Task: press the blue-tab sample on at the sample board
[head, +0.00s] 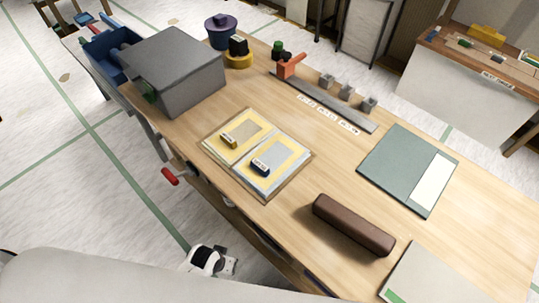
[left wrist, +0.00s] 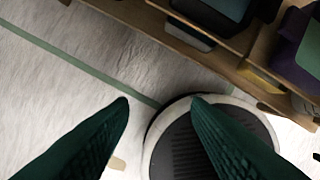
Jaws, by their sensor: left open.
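A wooden-edged board (head: 207,151) that looks like the sample board lies flat on the table, with two yellow-bordered panels side by side. A small piece with a dark blue tab (head: 260,167) sits on its right-hand panel, and one with a yellow tab (head: 229,141) on its left-hand panel. I cannot tell how firmly either is stuck. My left gripper (left wrist: 160,102) is open and empty in the left wrist view, its dark green fingers apart above the floor, away from the board. My right gripper is not in view.
A brown padded bar (head: 353,225) lies right of the board. A grey-green panel (head: 400,165) lies behind it. A grey box (head: 175,70) stands at the left end, and a grey rail (head: 325,102) with blocks runs along the back. Shelves under the table (left wrist: 240,65) are near my left gripper.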

